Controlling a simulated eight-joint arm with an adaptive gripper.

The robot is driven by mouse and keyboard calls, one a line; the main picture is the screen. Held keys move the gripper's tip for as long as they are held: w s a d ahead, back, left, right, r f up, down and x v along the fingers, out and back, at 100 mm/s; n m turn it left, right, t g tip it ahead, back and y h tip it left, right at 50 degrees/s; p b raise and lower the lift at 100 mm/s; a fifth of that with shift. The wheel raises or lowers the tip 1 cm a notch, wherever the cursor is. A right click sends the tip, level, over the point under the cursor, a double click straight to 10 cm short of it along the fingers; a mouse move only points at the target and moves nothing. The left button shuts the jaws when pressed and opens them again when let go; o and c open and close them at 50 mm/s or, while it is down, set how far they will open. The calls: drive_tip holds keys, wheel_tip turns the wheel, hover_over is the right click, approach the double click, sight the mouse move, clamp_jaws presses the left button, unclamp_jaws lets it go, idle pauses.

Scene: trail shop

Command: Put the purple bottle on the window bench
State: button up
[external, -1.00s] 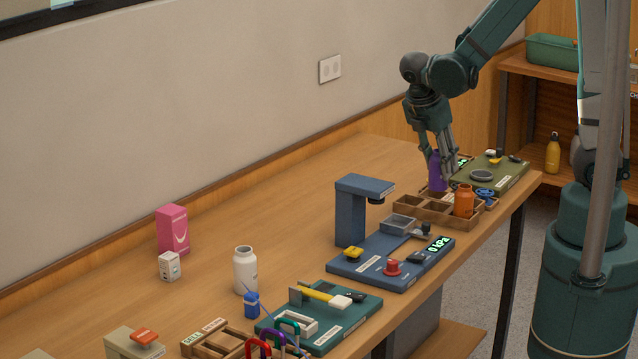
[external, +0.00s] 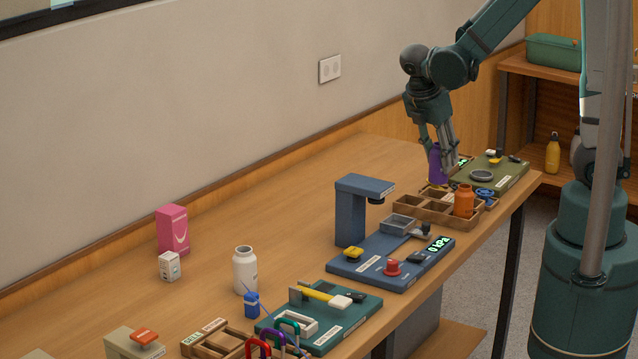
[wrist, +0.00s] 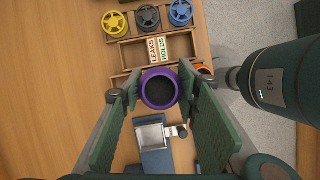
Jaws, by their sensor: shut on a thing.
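The purple bottle (external: 437,166) stands upright at the far end of the bench, by the wooden compartment tray. In the wrist view its round open mouth (wrist: 159,89) faces the camera, between the two finger pads. My gripper (external: 438,160) is shut on the bottle from above. It also shows in the wrist view (wrist: 158,95), with one pad on each side of the bottle. The fingers hide part of the bottle in the external view. I cannot tell whether its base touches the tray or the bench. No window bench can be made out for certain.
The wooden tray (external: 426,213) holds an orange bottle (external: 464,201) close by. A green board (external: 497,173) lies behind it, and a blue stand (external: 350,212) is in front. A white bottle (external: 245,270) and pink box (external: 172,229) stand further left. The bench along the wall is clear.

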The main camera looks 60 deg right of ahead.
drive_tip(key=shift+r, duration=0.15)
idle(0.3)
drive_tip(key=shift+r, duration=2.4)
drive_tip(key=w+a+r+n+t+p, duration=0.1)
drive_tip(key=w+a+n, duration=0.2)
drive_tip(key=w+a, duration=0.6)
drive_tip(key=w+a+r+n+t+y+p, duration=0.1)
drive_tip(key=w+a+n+p, duration=0.3)
drive_tip(key=a, duration=0.8)
drive_tip(key=w+a+r+n+t+b, duration=0.1)
drive_tip(key=w+a+n, duration=0.1)
drive_tip(key=w+a, duration=0.75)
drive_tip(key=s+a+f+n+t+y+p, duration=0.15)
drive_tip(key=a+n, duration=0.25)
drive_tip(key=a, duration=1.7)
drive_tip(key=s+a+f+n+t+y+p, duration=0.15)
drive_tip(key=a+n, duration=0.35)
drive_tip(key=a, duration=1.6)
drive_tip(key=shift+g, duration=0.3)
drive_tip(key=shift+w+a+f+p, duration=0.1)
drive_tip(key=shift+w+f+p, duration=0.05)
drive_tip(key=shift+f, duration=0.75)
drive_tip(key=shift+w+a+f+p, duration=0.1)
drive_tip(key=shift+f+p, duration=0.05)
drive_tip(key=shift+f, duration=0.75)
drive_tip(key=shift+w+a+f+p, duration=0.1)
drive_tip(key=shift+w+f+p, duration=0.05)
drive_tip(key=shift+f, duration=0.75)
